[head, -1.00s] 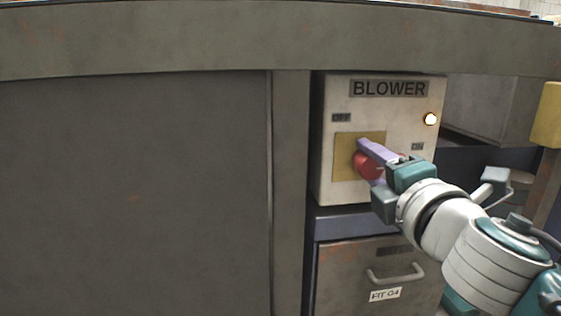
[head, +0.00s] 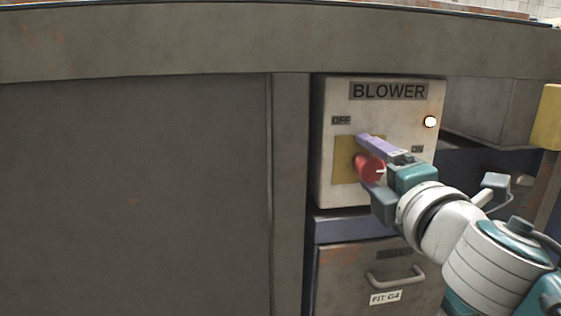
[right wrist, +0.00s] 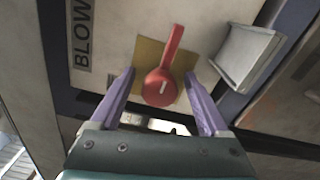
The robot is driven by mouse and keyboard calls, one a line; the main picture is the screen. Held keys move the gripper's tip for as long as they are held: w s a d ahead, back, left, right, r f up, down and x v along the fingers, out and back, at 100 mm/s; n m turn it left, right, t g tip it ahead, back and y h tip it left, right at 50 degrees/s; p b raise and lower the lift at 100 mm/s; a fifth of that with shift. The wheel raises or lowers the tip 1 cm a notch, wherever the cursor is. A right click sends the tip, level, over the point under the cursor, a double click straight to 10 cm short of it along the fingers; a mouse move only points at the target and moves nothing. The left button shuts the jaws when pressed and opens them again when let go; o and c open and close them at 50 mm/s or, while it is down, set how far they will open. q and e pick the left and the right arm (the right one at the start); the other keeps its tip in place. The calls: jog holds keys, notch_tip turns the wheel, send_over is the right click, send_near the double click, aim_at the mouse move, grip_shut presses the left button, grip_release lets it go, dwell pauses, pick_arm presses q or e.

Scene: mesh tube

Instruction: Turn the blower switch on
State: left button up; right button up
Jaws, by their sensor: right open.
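The blower box (head: 332,165) is beige, with a BLOWER label, a small OFF label at upper left and an ON label at right. Its red switch (head: 369,167) sits on a yellow plate (head: 343,160). In the right wrist view the red switch (right wrist: 163,82) has a round end with a white mark and a narrow arm pointing up the picture. My right gripper (head: 366,160) is open at the switch. Its purple fingers lie on either side of the switch in the right wrist view (right wrist: 159,76), with visible gaps. My left gripper is out of view.
A round white lamp (head: 430,122) is on the box's upper right. Below stands a drawer (head: 340,285) with a handle (head: 395,277). A grey frame post (head: 291,190) is left of the box, and a beam (head: 200,45) runs above. A yellow block (head: 549,118) is at far right.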

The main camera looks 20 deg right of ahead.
jog(key=v, duration=1)
dwell(0.4)
